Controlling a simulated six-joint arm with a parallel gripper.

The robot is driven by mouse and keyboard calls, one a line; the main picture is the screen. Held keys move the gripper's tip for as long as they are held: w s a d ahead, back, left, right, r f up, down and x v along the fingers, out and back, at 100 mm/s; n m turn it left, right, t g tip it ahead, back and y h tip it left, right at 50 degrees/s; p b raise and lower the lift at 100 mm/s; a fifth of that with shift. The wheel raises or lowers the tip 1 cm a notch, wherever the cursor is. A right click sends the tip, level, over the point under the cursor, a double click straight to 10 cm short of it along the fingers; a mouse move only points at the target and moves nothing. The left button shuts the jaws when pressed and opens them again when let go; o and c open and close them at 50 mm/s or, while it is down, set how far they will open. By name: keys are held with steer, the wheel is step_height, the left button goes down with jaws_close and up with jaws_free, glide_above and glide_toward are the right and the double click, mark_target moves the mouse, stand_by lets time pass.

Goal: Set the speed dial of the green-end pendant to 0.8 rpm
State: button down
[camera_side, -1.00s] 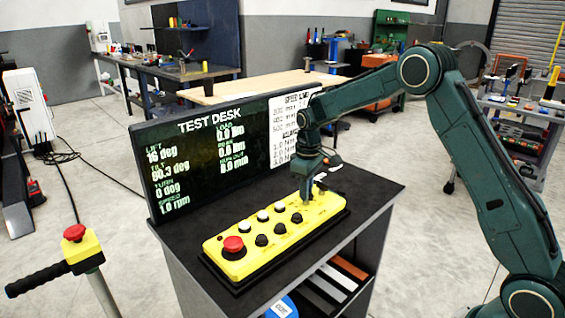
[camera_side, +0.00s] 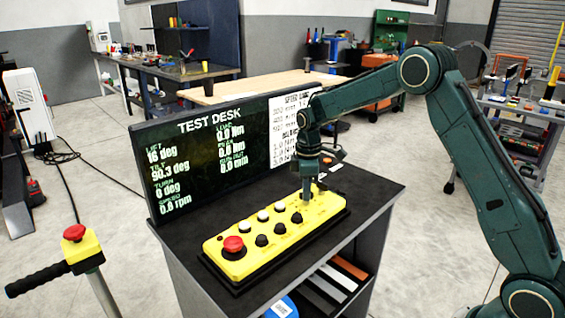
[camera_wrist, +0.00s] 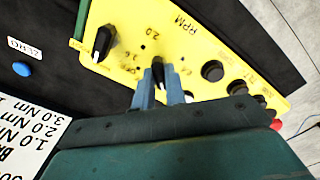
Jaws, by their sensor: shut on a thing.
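The yellow pendant (camera_side: 325,206) lies on the black desk top. A green strip (camera_wrist: 81,20) edges one end of it in the wrist view. My gripper (camera_side: 306,198) points down at the pendant's far right end. In the wrist view my gripper (camera_wrist: 160,84) has its two fingers on either side of a black dial knob (camera_wrist: 158,68) and is shut on it. "RPM" and "2.0" are printed near this knob. The fingers hide part of it and its scale. The test desk screen (camera_side: 210,165) reads speed 0.8 rpm.
A second black knob (camera_wrist: 103,42) with a white pointer stands close to my fingers. A red mushroom button (camera_side: 233,243) and several black and white buttons sit along the pendant. A blue button (camera_wrist: 22,69) is on the desk. The screen stands behind.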

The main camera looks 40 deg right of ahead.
steer(key=c, duration=1.4)
jaws_free()
steer(key=shift+c, duration=0.2)
step_height(320, 180, up, 14)
